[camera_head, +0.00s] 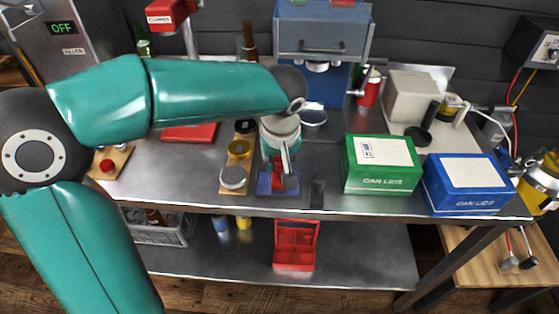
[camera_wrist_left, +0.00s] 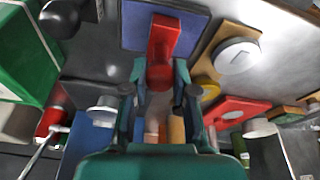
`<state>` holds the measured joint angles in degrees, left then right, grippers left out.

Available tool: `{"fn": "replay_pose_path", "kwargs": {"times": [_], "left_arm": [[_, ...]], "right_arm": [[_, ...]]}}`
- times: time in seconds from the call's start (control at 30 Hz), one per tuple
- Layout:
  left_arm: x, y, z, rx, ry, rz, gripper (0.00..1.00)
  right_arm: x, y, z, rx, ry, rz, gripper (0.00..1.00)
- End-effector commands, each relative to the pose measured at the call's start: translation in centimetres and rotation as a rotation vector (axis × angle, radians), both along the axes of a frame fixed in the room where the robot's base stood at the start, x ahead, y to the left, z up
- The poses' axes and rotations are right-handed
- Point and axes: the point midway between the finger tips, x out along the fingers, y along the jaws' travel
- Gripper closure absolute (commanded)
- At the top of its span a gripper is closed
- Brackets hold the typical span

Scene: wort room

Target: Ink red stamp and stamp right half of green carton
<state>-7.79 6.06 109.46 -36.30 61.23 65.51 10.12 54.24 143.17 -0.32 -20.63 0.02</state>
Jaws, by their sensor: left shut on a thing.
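My left gripper (camera_head: 283,172) points down at the front of the bench, shut on the red stamp (camera_head: 284,183). The red stamp also shows in the left wrist view (camera_wrist_left: 162,45), between the fingers and over a blue pad or holder (camera_wrist_left: 190,28). The blue piece lies under the stamp in the head view (camera_head: 264,187); whether they touch I cannot tell. The green carton (camera_head: 378,181) stands to the right, its white top label (camera_head: 398,152) marked with dark print on the left half and blank on the right half. My right gripper is not in view.
A blue carton (camera_head: 465,191) stands right of the green one. A wooden board (camera_head: 227,187) with round tins lies left of the gripper. A small dark item (camera_head: 318,191) sits between gripper and green carton. A blue press (camera_head: 322,40) stands behind.

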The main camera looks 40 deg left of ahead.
Motion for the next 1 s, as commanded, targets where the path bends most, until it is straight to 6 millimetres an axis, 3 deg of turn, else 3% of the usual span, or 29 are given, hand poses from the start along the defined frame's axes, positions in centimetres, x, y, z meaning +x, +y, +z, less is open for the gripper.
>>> {"fn": "replay_pose_path", "kwargs": {"times": [0.57,1.0], "left_arm": [[-0.1,0.0,-0.1,0.000,0.004,0.000,0.96],[0.0,0.0,3.2,-0.001,0.001,0.000,0.96]], "right_arm": [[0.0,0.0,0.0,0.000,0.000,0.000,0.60],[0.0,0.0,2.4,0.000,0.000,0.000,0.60]]}}
